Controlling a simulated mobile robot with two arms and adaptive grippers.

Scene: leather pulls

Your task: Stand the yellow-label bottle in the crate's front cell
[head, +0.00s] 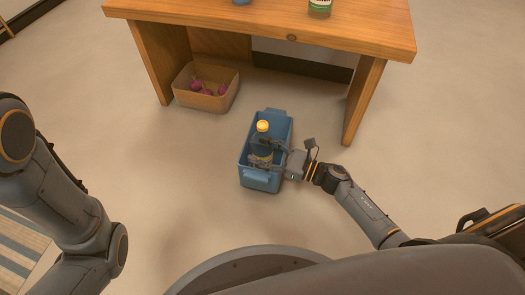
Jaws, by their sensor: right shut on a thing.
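The blue crate (262,180) stands on the floor in front of the wooden table. A bottle with a yellow-orange cap (263,127) is upright within the crate's outline, with a yellowish band low on its body. My right gripper (261,152) reaches in from the right over the crate's side and is shut on this bottle. The fingers and crate walls hide part of the bottle. I cannot tell whether its base touches the crate floor, and the cell dividers do not show clearly. My left arm is at the left edge; its gripper is out of view.
The wooden table (250,22) stands behind the crate, with a green-labelled bottle (320,7) and a cut-off blue thing (241,2) on top. A tan bin (203,101) with dark pink things sits under it. The floor left of the crate is clear.

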